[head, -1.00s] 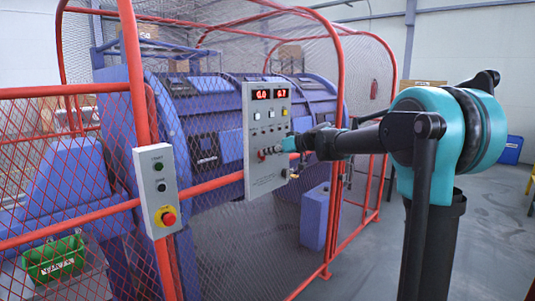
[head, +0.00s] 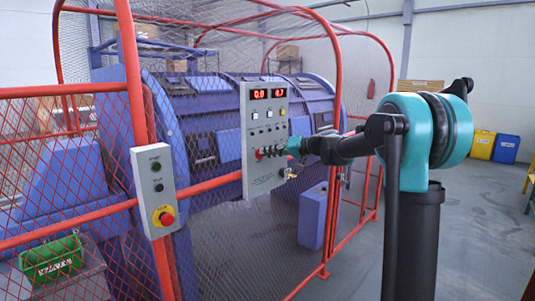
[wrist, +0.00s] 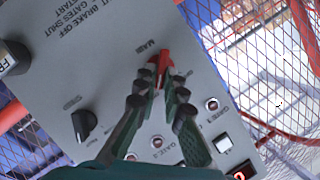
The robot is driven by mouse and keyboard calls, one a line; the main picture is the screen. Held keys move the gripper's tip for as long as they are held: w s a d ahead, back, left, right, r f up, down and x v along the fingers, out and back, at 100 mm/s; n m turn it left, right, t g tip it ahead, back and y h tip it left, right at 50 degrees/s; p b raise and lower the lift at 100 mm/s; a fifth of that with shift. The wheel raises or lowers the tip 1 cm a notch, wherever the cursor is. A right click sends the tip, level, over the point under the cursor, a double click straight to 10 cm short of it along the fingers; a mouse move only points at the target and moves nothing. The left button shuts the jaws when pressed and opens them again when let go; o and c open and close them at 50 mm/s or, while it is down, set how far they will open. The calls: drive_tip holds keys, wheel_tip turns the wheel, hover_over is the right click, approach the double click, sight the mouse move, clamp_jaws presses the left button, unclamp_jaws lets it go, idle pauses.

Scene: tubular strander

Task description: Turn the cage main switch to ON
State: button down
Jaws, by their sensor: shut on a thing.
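The red switch handle (wrist: 163,66), beside the upside-down label MAIN in the wrist view, is on the grey control panel (wrist: 110,75). In the head view it is a small red spot (head: 259,155) at the lower left of the panel (head: 262,184). My gripper (wrist: 157,80) has its dark, ribbed fingers one on each side of the handle, shut on it. The fingers hide part of the handle, and I cannot read its position marks. In the head view my gripper (head: 287,149) reaches the panel from the right.
A black knob (wrist: 84,125) and a larger labelled knob (wrist: 12,58) are near the fingers. Red-framed mesh (head: 210,184) surrounds the blue machine. A grey box with a red emergency button (head: 166,216) hangs on the left. The floor at right is mostly clear.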

idle(0.3)
drive_tip(key=c, duration=1.6)
unclamp_jaws()
drive_tip(key=shift+d, duration=0.1)
drive_tip(key=v, duration=1.2)
drive_tip(key=shift+s, duration=0.1)
